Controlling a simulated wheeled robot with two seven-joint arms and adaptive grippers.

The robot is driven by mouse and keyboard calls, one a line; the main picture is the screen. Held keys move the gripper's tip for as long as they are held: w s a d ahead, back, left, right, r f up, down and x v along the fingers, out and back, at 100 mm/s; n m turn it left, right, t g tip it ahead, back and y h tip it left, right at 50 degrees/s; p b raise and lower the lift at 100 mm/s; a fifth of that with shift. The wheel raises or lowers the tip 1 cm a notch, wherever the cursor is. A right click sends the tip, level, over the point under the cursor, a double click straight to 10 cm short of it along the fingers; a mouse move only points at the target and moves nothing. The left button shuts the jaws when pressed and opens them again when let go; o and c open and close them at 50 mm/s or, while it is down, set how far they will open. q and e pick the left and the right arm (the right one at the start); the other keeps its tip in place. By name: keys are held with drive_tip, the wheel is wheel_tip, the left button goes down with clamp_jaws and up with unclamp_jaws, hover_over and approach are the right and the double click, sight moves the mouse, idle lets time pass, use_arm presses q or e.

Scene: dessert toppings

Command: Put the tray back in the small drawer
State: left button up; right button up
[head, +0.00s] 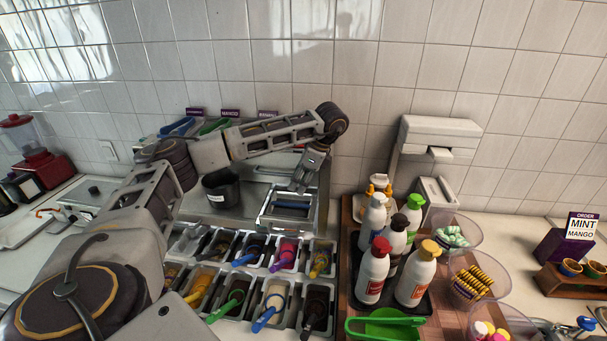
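My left arm reaches across from the left. My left gripper (302,182) points down at the back right of the steel counter, over or beside a rectangular metal pan-like tray (264,221) with a blue-handled item (292,205) in it. I cannot tell whether the fingers touch the tray or are apart. A dark tray (425,307) holds several sauce bottles (373,270) on the wooden board to the right. I cannot make out a small drawer with certainty. My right gripper is not in view.
Several topping containers with coloured scoops (284,255) fill the front of the counter. A black pot (221,189) stands behind them. Clear bowls (480,275) and a green scoop (385,324) crowd the right. A white dispenser (439,135) is near the wall.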

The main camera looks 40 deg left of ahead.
use_arm(q)
drive_tip(key=shift+v, duration=1.65)
drive_tip(key=shift+d, duration=0.1)
